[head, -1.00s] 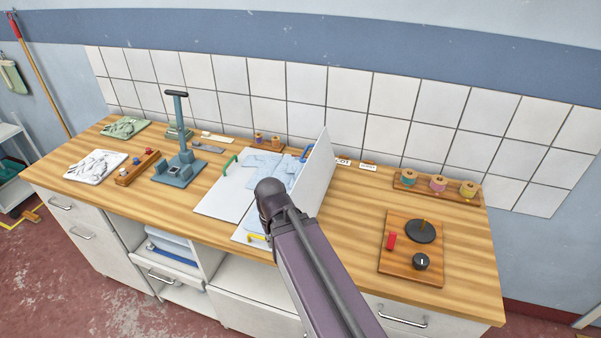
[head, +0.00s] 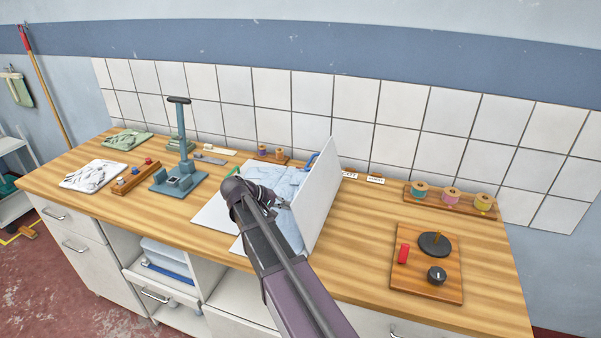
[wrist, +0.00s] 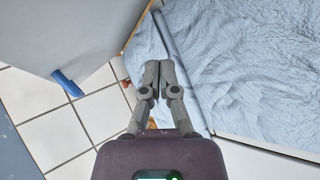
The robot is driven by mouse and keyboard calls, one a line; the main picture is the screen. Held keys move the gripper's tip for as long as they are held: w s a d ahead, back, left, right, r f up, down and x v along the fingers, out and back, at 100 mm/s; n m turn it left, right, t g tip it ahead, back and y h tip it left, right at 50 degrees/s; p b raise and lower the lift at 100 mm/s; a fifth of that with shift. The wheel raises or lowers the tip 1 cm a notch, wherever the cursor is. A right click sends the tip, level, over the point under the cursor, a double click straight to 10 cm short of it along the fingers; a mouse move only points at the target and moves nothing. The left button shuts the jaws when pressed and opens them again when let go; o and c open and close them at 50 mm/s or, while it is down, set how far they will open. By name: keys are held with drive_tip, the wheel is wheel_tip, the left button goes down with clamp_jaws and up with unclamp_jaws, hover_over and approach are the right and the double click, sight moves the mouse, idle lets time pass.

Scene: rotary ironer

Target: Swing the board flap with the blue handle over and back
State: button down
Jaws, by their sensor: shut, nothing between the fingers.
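The board flap (head: 318,195) stands raised, near upright, at the right side of the folding board. Its blue handle (head: 313,159) is at the flap's far top edge, partly hidden behind it. In the wrist view the blue handle (wrist: 66,83) sticks out from the edge of the pale flap (wrist: 70,30), left of the fingers. My gripper (head: 274,202) is shut and empty, on the left side of the flap above the pale blue cloth (head: 278,177). In the wrist view my gripper's fingertips (wrist: 160,76) are together, apart from the handle. The cloth also fills the right of the wrist view (wrist: 245,65).
The left white panel (head: 213,210) lies flat, with a green handle (head: 235,171) partly hidden by my arm. A blue-grey stand (head: 182,150) is to the left. A spool rack (head: 450,198) and a knob board (head: 427,265) are to the right. The tiled wall is close behind.

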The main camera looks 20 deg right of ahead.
drive_tip(key=w+h+b, duration=0.1)
drive_tip(key=w, duration=0.1)
drive_tip(key=w+r+h+b, duration=0.1)
drive_tip(key=w, duration=0.2)
drive_tip(key=w+h+b, duration=0.1)
drive_tip(key=w, duration=0.1)
drive_tip(key=shift+w+a+r+t+h, duration=0.15)
drive_tip(key=shift+a+r+t+h, duration=0.15)
drive_tip(key=shift+h, duration=0.1)
drive_tip(key=w+a+r+h+b, duration=0.3)
drive_tip(key=w+r+h, duration=0.1)
drive_tip(key=w, duration=0.1)
drive_tip(key=shift+w+t, duration=0.3)
drive_tip(key=shift+w, duration=0.05)
drive_tip(key=shift+d, duration=0.15)
drive_tip(key=s+d+r+p, duration=0.1)
drive_tip(key=s+d, duration=0.1)
drive_tip(key=d, duration=1)
drive_tip(key=shift+d, duration=0.4)
drive_tip(key=shift+r, duration=0.1)
